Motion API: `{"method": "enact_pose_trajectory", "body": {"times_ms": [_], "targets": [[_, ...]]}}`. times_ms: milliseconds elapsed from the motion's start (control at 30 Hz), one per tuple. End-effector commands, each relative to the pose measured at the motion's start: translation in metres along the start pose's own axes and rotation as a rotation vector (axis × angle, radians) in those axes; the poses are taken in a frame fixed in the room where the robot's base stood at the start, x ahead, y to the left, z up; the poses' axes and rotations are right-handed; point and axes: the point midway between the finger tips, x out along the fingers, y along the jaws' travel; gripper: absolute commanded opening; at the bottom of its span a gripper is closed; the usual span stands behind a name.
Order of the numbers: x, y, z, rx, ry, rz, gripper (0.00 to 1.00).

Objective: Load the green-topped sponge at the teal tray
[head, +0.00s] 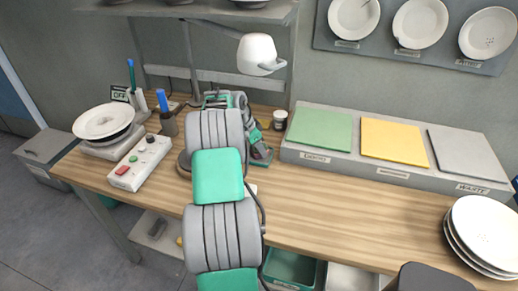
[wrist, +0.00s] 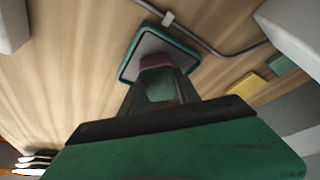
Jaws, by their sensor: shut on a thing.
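In the wrist view, my gripper (wrist: 157,75) is shut on a small block, which I take to be the green-topped sponge (wrist: 160,90). A green part shows between the fingers, with a dark maroon part (wrist: 157,61) at the tips. Beyond the fingertips lies the teal tray (wrist: 178,45), a flat tray with a teal rim and grey inside. The sponge overlaps the tray's near part in this view; I cannot tell if they touch. In the head view, my arm hides the tray and the sponge, and my gripper is mostly hidden.
A grey ledge (head: 297,153) holds green (head: 322,130), yellow (head: 393,141) and grey pads behind the wooden bench. A plate stack (head: 487,232) stands at right. A scale with a plate (head: 103,121) and a button box (head: 140,162) stand at left. The bench's middle right is clear.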

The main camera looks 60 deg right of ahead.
Motion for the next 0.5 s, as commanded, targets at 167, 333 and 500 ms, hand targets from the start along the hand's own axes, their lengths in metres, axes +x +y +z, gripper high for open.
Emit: {"method": "enact_pose_trajectory", "body": {"times_ms": [167,333,500], "targets": [[-0.002,0.001,0.000,-0.002,-0.003,0.005,0.06],[-0.018,0.001,-0.007,-0.001,-0.002,0.003,0.06],[-0.033,0.000,-0.013,-0.001,-0.001,0.002,0.06]]}}
